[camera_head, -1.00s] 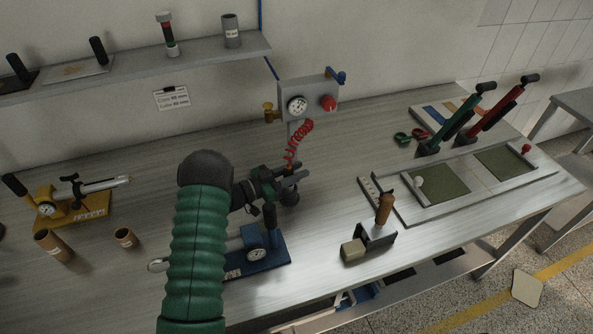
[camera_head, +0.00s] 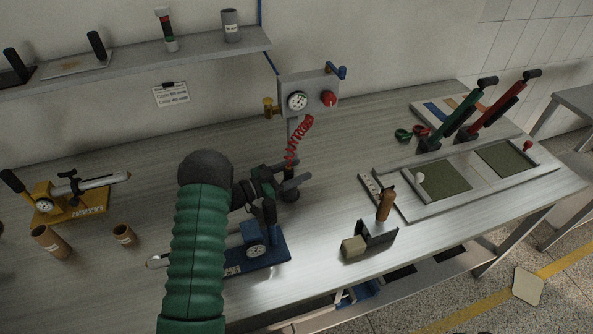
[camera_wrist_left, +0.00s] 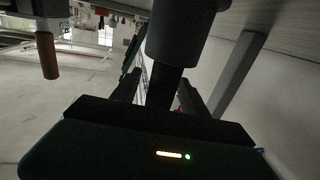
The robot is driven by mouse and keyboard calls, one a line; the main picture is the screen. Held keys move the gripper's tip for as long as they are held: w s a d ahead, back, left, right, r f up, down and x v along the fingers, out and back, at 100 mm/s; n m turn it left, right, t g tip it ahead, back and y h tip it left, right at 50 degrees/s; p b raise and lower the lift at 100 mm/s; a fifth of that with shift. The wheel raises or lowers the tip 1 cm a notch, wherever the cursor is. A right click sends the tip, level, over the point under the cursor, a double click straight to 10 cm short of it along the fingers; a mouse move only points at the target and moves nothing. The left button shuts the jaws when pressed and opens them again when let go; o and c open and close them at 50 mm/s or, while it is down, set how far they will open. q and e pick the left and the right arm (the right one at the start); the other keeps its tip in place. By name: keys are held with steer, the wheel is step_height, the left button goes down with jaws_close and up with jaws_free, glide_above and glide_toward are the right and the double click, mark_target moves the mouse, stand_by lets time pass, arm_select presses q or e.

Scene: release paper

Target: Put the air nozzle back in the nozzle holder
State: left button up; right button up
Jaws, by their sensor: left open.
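The red coiled hose (camera_head: 299,140) hangs from the grey gauge box (camera_head: 317,95) in the head view, beside a grey post (camera_head: 291,130). Its lower end drops behind my left gripper (camera_head: 294,175), which is open. A dark round piece (camera_head: 290,195) shows just below the fingers. In the left wrist view a dark cylinder with a thinner stem (camera_wrist_left: 178,40) stands at the open fingers (camera_wrist_left: 160,92). I cannot tell whether it is the nozzle or its holder. The nozzle's seating is hidden. My right gripper is not in view.
A blue tool with a gauge (camera_head: 256,250) sits right below my left gripper. A brown-handled tool (camera_head: 384,208) stands to the right. A yellow gauge tool (camera_head: 70,203) and cardboard tubes (camera_head: 50,243) stand at left. The bench between the gauge box and the green-pad plate (camera_head: 445,182) is clear.

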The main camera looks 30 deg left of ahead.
arm_select(q)
steer(key=shift+s, duration=0.1)
steer(key=b+v, duration=0.1)
steer(key=v, duration=1.5)
steer(key=shift+s+a+b, duration=0.25)
steer(key=shift+b, duration=0.05)
